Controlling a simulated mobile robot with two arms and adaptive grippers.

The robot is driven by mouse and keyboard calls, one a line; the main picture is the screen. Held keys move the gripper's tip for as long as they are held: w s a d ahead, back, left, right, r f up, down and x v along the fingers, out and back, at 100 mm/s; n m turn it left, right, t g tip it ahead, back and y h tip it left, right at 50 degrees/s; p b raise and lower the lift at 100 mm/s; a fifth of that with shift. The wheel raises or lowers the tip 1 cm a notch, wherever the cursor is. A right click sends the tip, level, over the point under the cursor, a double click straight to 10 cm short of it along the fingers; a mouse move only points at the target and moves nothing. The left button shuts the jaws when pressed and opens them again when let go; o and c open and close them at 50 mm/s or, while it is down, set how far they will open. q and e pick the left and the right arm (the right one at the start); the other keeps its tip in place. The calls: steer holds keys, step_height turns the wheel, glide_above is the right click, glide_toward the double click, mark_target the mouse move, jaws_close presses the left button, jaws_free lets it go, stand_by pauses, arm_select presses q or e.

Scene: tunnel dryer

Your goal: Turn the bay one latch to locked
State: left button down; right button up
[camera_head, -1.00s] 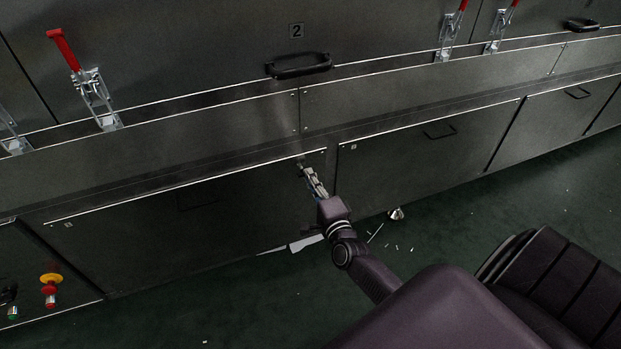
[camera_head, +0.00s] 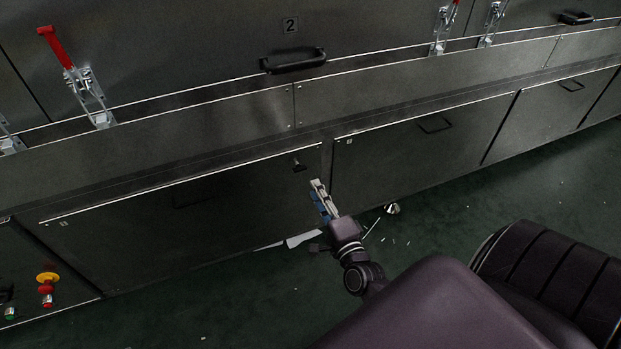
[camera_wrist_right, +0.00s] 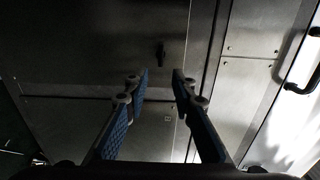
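The bay one latch (camera_head: 299,165) is a small black handle near the upper right corner of the left lower door panel (camera_head: 150,235). In the right wrist view the latch (camera_wrist_right: 161,54) is a short dark bar, long side running up and down the picture. My right gripper (camera_head: 317,183) is below and to the right of the latch, apart from it. In the right wrist view its two blue-padded fingers (camera_wrist_right: 160,76) are apart with nothing between them, and the latch shows beyond the gap. My left gripper is not in view.
A second lower panel (camera_head: 420,140) with a recessed handle adjoins on the right. Above are a black door handle (camera_head: 293,60) and a red-handled clamp (camera_head: 75,75). A red and yellow emergency button (camera_head: 47,282) is at lower left. Small white debris lies on the green floor (camera_head: 440,215).

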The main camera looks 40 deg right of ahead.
steer(key=shift+v, duration=2)
